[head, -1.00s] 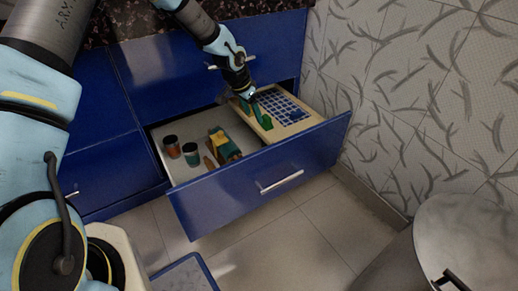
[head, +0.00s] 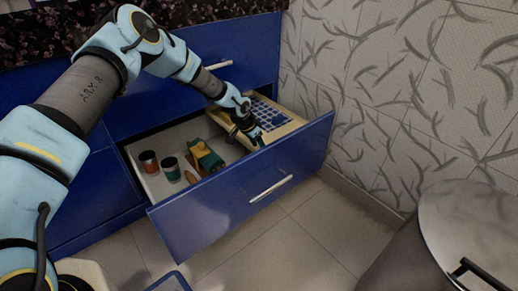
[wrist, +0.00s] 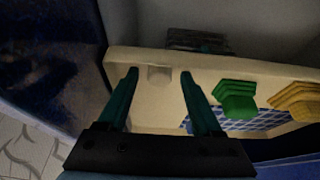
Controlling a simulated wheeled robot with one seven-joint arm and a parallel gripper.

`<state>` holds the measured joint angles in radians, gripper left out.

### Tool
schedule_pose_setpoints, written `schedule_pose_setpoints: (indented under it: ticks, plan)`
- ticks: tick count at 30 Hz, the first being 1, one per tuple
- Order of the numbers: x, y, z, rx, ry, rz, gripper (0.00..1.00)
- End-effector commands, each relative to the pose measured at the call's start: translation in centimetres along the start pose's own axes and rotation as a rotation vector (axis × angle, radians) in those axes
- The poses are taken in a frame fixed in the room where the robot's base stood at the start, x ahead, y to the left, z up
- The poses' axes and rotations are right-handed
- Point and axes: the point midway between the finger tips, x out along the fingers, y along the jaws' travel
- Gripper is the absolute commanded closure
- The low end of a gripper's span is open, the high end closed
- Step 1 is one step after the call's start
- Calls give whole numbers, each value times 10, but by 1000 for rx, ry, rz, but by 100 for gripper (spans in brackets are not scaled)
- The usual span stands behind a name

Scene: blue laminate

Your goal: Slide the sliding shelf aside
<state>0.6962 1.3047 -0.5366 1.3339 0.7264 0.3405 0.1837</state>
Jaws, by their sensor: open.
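The sliding shelf (head: 290,126) is a cream tray with a blue grid pattern, set across the right part of the open drawer (head: 232,196). In the wrist view its pale wall (wrist: 225,64) runs across the picture, with a small pale knob (wrist: 159,76) on it. My gripper (head: 257,142) is over the shelf's front left end in the head view and hides part of it. In the wrist view the open fingers of my gripper (wrist: 159,75) stand on either side of the knob. I cannot tell whether they touch the shelf.
Two jars, one dark red (head: 149,162) and one teal (head: 170,169), and a green and yellow item (head: 206,156) lie in the drawer left of the shelf. Green (wrist: 237,99) and yellow (wrist: 298,101) pieces show by the shelf. A metal bin (head: 450,240) stands at right.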

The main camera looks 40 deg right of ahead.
Motion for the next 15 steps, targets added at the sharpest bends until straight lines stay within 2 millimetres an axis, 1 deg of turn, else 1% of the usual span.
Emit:
schedule_pose_setpoints:
  ticks: [3, 11, 15]
  plan:
    - [6, 0, 0, 0, 0, 0, 34]
    - [7, 0, 0, 0, 0, 0, 34]
    - [7, 0, 0, 0, 0, 0, 48]
